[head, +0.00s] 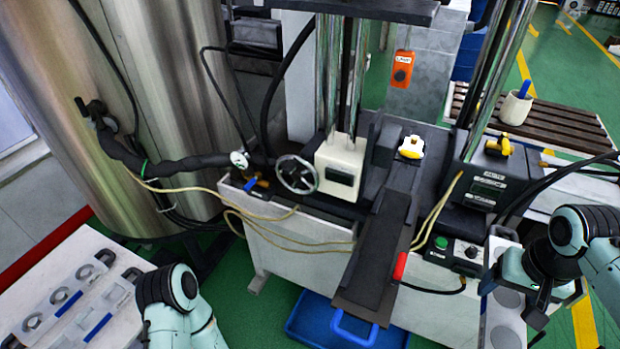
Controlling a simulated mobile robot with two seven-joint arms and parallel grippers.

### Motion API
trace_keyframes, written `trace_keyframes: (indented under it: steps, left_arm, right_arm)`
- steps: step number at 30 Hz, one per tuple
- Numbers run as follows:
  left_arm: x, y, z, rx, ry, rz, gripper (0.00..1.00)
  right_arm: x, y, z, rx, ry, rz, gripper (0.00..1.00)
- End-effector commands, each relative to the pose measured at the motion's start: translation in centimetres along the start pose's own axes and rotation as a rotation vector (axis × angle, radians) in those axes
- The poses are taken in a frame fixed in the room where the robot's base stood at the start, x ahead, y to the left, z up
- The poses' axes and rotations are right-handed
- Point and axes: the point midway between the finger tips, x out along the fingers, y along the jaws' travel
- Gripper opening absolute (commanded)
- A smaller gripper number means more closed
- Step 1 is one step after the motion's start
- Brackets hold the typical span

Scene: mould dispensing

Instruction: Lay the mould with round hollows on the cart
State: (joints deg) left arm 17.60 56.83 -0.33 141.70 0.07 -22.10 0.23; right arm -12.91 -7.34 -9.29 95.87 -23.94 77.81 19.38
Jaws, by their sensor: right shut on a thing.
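A white cart top (52,252) shows at the lower left.
The dispensing machine (300,245) with its dark sloping chute (378,255) stands in the middle, above a blue tray (310,318). A steel tank (165,110) stands at left with a hose. A slatted bench (560,122) is at upper right. The cart's far left part is bare.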

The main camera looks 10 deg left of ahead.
Motion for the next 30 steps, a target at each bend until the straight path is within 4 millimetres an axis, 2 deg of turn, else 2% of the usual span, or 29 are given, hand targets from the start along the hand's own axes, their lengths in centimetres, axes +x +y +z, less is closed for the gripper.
trace_keyframes:
  steps: [3,9,14,20,27,30]
  left_arm:
    - [0.0,0.0,0.0,0.0,0.0,0.0,0.45]
    - [0.0,0.0,0.0,0.0,0.0,0.0,0.45]
    - [0.0,0.0,0.0,0.0,0.0,0.0,0.45]
    - [0.0,0.0,0.0,0.0,0.0,0.0,0.45]
    - [0.0,0.0,0.0,0.0,0.0,0.0,0.45]
    - [0.0,0.0,0.0,0.0,0.0,0.0,0.45]
  right_arm:
    - [-0.1,0.0,-0.1,0.0,0.005,-0.002,0.06]
    - [2.8,-0.9,0.2,-0.02,0.001,-0.003,0.06]
    - [6.2,-2.0,0.5,-0.043,-0.002,-0.004,0.06]
    - [12.6,-4.1,1.1,-0.088,-0.007,-0.008,0.06]
    - [23.2,-7.5,2.0,-0.162,-0.011,-0.017,0.06]
    - [27.1,-8.8,2.3,-0.189,-0.009,-0.02,0.06]
